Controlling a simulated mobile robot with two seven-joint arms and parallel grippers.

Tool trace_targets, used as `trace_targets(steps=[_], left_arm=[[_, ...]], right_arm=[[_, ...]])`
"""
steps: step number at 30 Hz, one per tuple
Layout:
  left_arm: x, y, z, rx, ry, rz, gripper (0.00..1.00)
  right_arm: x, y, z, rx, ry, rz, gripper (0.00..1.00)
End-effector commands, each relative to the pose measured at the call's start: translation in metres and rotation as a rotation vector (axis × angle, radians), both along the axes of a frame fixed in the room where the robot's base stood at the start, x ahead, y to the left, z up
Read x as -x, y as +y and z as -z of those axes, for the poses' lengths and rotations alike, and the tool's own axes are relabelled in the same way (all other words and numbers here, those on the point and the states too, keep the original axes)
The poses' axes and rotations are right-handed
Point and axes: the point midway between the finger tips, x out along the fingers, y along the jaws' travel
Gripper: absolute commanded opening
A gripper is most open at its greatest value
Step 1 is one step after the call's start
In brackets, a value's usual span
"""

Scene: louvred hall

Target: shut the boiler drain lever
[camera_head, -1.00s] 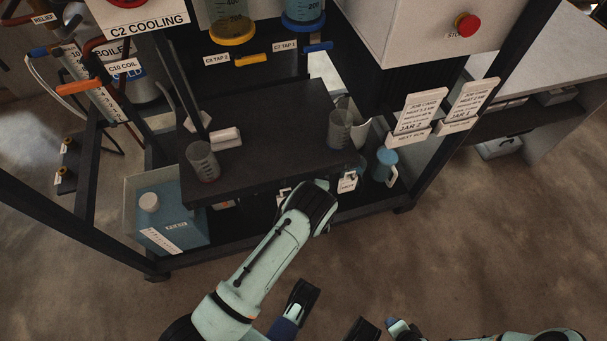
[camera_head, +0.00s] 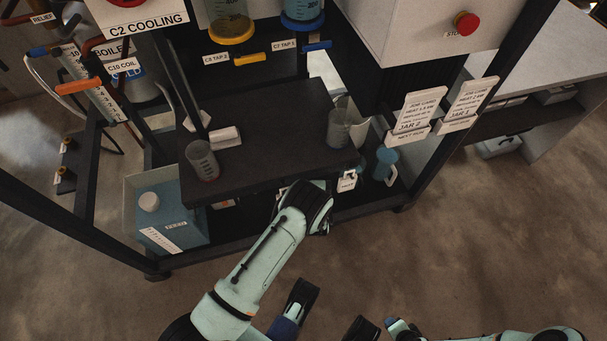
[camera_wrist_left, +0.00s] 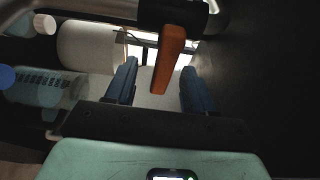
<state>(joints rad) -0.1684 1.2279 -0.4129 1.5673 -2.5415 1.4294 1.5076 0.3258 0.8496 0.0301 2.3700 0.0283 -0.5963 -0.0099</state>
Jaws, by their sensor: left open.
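An orange lever (camera_wrist_left: 168,62), which I take for the boiler drain lever, hangs from a dark fitting in the left wrist view. It points down and slightly left in the picture. My left gripper (camera_wrist_left: 160,88) is open, with one blue-grey finger on each side of the lever. Contact with the lever cannot be made out. In the head view my left arm reaches to the front edge of the dark shelf. Its fingers and the lever are hidden there. Dark finger-like parts (camera_head: 332,311) at the bottom seem to be my right gripper, but its opening is unclear.
The dark shelf (camera_head: 270,125) carries a beaker (camera_head: 203,162) on the left and clear vessels (camera_head: 340,128) on the right. Frame posts flank the rig. The floor in front is clear.

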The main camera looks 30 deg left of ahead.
Motion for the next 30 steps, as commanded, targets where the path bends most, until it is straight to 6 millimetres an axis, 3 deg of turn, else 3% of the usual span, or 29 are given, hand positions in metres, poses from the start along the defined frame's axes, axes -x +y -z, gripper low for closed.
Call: trace_targets(steps=[15,30], left_arm=[[0.045,-0.040,-0.002,0.002,0.001,0.002,0.54],[0.049,-0.043,0.000,0.001,0.001,0.001,0.54]], right_arm=[[0.000,0.000,-0.029,0.000,-0.010,0.000,0.43],[0.003,0.002,-0.029,-0.004,-0.001,-0.004,0.43]])
